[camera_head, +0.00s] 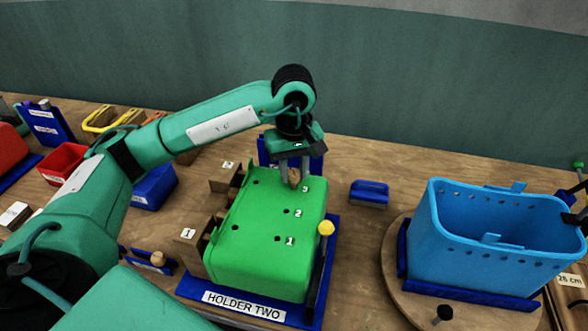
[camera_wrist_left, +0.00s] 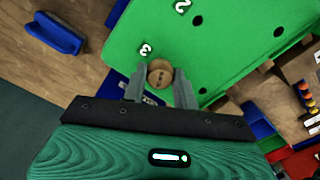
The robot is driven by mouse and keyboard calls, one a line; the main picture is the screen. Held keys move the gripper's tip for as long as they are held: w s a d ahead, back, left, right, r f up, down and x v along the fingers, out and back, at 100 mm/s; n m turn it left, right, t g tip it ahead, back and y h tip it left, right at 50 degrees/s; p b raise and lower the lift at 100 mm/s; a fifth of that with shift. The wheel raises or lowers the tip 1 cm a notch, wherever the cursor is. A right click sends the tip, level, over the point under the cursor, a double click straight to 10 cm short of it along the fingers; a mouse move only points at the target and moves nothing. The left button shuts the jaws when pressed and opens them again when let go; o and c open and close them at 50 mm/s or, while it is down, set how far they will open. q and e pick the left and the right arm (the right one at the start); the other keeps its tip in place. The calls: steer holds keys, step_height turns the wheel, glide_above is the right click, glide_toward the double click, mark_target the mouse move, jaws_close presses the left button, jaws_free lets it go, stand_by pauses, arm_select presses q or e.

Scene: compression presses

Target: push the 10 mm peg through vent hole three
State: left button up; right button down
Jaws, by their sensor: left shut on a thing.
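The green block-shaped cover (camera_head: 262,255) sits in the blue holder labelled HOLDER TWO (camera_head: 186,287). Its top has dark holes marked 1, 2 and 3. My left gripper (camera_head: 293,181) is above the top at the far end, beside the mark 3. It is shut on a short wooden peg (camera_head: 294,175). In the left wrist view the peg (camera_wrist_left: 159,74) is between the two grey fingers of the left gripper (camera_wrist_left: 160,82), end towards the camera. Hole three is hidden under the peg and fingers, so I cannot tell how deep the peg is. My right gripper is not seen.
A blue perforated bin (camera_head: 480,240) stands on a round wooden turntable (camera_head: 392,262) at the right. A small blue stand (camera_head: 369,192) lies between. Red, blue and yellow trays crowd the left.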

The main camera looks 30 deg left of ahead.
arm_select(q)
steer(key=shift+r+p, duration=1.15)
steer(key=shift+r, duration=1.75)
